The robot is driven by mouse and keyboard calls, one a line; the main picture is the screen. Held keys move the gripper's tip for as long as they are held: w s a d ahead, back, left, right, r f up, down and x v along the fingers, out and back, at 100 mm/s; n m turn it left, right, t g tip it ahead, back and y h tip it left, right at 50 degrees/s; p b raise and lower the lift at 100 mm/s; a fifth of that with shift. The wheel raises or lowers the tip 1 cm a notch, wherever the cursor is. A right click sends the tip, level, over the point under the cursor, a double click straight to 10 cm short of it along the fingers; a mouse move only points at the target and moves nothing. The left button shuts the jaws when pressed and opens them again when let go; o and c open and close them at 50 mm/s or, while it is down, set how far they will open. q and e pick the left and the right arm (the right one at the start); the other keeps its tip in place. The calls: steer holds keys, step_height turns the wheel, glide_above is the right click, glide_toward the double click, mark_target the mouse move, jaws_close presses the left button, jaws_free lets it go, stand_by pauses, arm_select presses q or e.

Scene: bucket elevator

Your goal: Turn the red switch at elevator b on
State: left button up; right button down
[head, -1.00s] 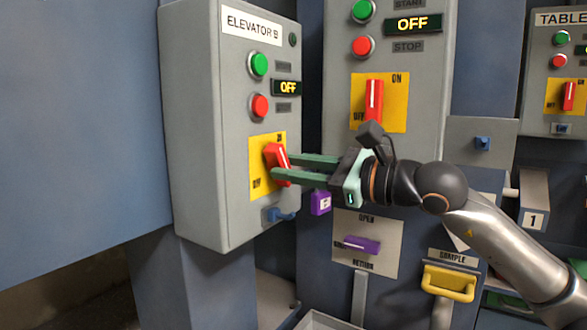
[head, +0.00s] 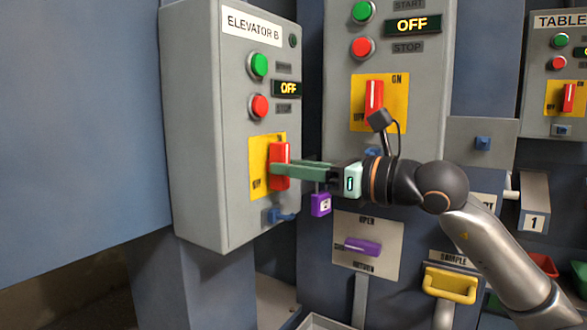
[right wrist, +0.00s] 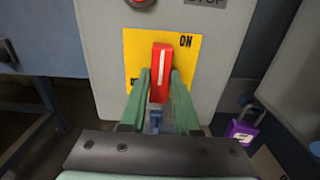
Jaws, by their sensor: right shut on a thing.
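The grey Elevator B box (head: 205,130) stands left of centre in the head view. Its red switch (head: 279,154) sits on a yellow plate (head: 257,180) and now stands about upright. The box display (head: 287,88) reads OFF. My right gripper (head: 284,168) reaches in from the right and is shut on the red switch. In the right wrist view its green fingers (right wrist: 161,82) lie on both sides of the red switch (right wrist: 162,62), with the ON label up to the right on the yellow plate (right wrist: 133,45). My left gripper is not in view.
A second panel with its own red switch (head: 374,97) stands just right, its display reading OFF. A purple padlock (head: 321,204) hangs below my right gripper. A purple handle (head: 362,246) and a yellow handle (head: 450,284) are lower right. A blue latch (head: 280,215) sits below the switch.

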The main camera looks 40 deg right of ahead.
stand_by(0.3)
steer(key=c, duration=0.6)
jaws_free()
steer(key=shift+c, duration=0.2)
steer(key=b+v, duration=0.5)
steer(key=v, duration=0.7)
steer(key=shift+s, duration=0.25)
steer(key=shift+d, duration=0.15)
